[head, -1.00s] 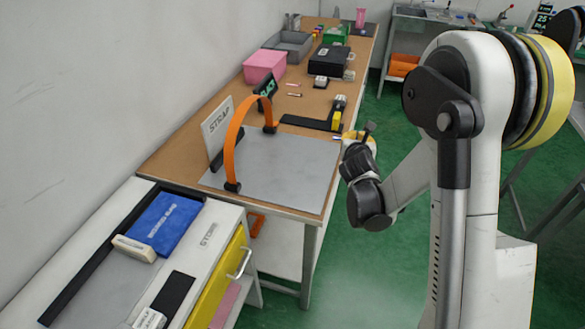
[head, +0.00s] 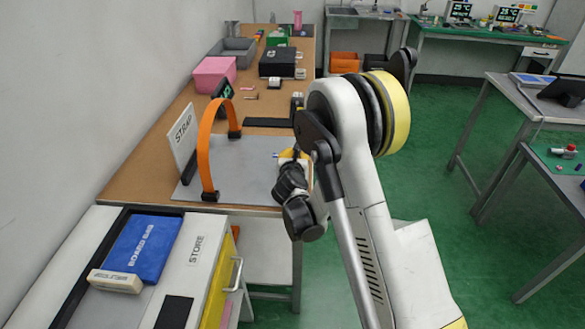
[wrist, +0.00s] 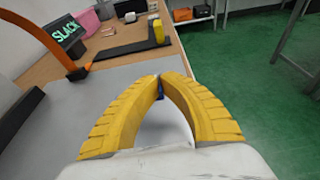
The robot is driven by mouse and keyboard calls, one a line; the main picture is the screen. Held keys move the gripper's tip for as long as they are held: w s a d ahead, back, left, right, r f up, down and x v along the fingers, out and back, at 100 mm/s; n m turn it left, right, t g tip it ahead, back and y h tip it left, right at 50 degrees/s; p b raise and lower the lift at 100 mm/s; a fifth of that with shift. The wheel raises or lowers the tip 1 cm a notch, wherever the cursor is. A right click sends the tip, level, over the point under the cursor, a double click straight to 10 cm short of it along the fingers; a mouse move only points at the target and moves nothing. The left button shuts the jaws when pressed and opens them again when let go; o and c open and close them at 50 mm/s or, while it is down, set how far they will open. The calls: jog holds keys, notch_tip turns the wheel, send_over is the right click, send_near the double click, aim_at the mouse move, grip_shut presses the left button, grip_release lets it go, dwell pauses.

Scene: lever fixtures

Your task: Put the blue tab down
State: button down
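My gripper (wrist: 158,80) has its yellow fingers drawn together at the tips. A small blue piece, which looks like the blue tab (wrist: 160,93), shows between the fingertips in the wrist view. In the head view my gripper (head: 287,156) is over the right part of the grey plate (head: 245,180), and a bit of blue shows at its left. The height above the plate is hard to tell. An orange strap (head: 203,145) arches over the plate's left side, beside a white STRAP sign (head: 183,136).
A dark SLACK display (wrist: 66,33) stands behind the strap. A black bar (wrist: 130,52) with a yellow block (wrist: 158,31) lies beyond the plate. A pink box (head: 214,74) is farther back. A white unit with a blue BOARD BAG (head: 147,248) stands in front. The plate's middle is clear.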

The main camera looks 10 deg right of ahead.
jog(key=shift+a+f, duration=0.2)
jog(key=shift+a, duration=0.05)
jog(key=shift+f+b, duration=1.1)
jog(key=shift+f, duration=0.8)
jog(key=shift+f, duration=0.15)
jog(key=c, duration=1.6)
grip_release()
